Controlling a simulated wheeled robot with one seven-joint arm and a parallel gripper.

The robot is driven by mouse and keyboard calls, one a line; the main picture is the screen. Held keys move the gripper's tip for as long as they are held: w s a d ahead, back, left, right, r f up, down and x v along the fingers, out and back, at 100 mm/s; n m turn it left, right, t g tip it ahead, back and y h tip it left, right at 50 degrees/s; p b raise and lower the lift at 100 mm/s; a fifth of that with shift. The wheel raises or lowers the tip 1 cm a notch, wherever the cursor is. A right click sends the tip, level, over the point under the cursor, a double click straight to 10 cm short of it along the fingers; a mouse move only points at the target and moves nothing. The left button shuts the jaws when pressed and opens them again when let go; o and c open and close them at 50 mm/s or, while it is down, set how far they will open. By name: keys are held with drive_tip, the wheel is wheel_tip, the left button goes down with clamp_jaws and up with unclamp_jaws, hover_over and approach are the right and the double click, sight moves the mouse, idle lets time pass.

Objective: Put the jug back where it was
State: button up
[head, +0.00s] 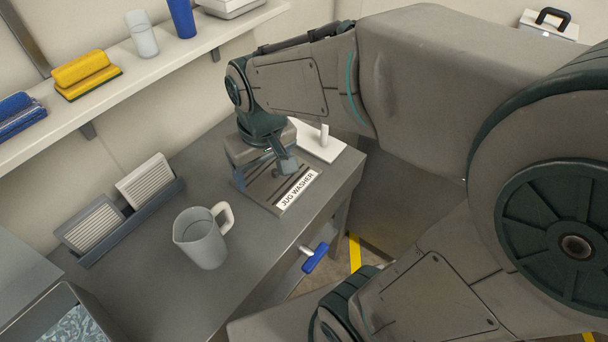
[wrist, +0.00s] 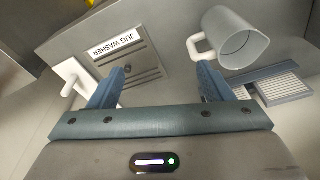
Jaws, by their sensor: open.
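A light grey jug (head: 200,240) with a white handle stands upright on the grey counter, left of the jug washer. It also shows in the wrist view (wrist: 245,42), at the upper right, with its handle towards my fingers and its mouth facing the camera. The jug washer (head: 283,199) is a low grey plate with slots and a label reading "JUG WASHER" (wrist: 115,43); nothing stands on its visible part. My gripper (wrist: 157,72) is open and empty. In the head view my gripper (head: 284,164) is over the washer, apart from the jug, and partly hides the washer.
A white plate with an upright peg (head: 325,135) lies behind the washer. A rack with two ribbed grey-white blocks (head: 90,223) stands left of the jug. A blue handle (head: 315,257) sticks out at the counter's front edge. A shelf (head: 150,62) with cups and sponges runs above.

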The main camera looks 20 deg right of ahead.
drive_tip(key=s+d+r+m+t, duration=0.1)
drive_tip(key=s+d+m, duration=0.1)
drive_tip(key=s+d, duration=0.4)
drive_tip(key=shift+s+d+r+m+h, duration=0.2)
drive_tip(key=shift+m+h, duration=0.1)
drive_tip(key=shift+m, duration=0.1)
drive_tip(key=shift+a, duration=0.1)
